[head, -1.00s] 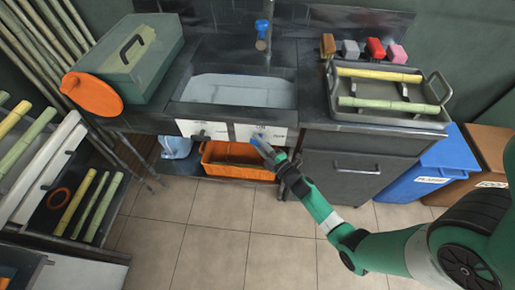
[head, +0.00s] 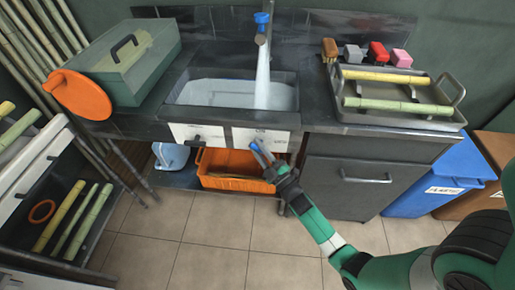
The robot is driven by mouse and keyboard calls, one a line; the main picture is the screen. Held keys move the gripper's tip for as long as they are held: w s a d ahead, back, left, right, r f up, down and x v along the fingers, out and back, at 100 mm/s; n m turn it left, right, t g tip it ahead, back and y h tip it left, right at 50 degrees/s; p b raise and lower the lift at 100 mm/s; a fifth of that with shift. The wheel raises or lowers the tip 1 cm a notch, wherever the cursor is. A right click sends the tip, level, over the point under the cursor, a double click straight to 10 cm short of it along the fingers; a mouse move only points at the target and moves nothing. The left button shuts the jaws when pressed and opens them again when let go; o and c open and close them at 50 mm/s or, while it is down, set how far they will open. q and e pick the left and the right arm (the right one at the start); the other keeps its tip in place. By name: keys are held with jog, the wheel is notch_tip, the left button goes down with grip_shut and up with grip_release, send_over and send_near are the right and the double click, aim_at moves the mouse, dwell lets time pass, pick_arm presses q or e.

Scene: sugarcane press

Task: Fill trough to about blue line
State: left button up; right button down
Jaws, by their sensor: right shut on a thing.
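The trough (head: 182,88) is a dark basin sunk in the counter, with pale water (head: 215,95) in it. The tap (head: 262,20) with a blue top stands at its back, and a white stream (head: 263,75) runs from it into the trough. I cannot make out a blue line on the trough wall. My right gripper (head: 262,154) is at the lower part of the right white panel (head: 262,136) under the trough. It is shut on a control there, largely hidden by the fingers. A left white panel (head: 190,131) has a dark handle. My left gripper is out of view.
An orange crate (head: 235,183) stands under the trough, just behind my right gripper. A green box (head: 130,65) and orange disc (head: 82,96) are at left. The tiled floor (head: 200,235) is clear.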

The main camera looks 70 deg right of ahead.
jog(key=c, duration=0.7)
grip_release()
jog(key=shift+s, duration=0.1)
jog(key=shift+s+a+f, duration=0.1)
jog(key=shift+s+a, duration=0.05)
jog(key=shift+s, duration=0.1)
jog(key=p+v, duration=0.2)
jog(key=v, duration=0.9)
jog(key=shift+p, duration=0.35)
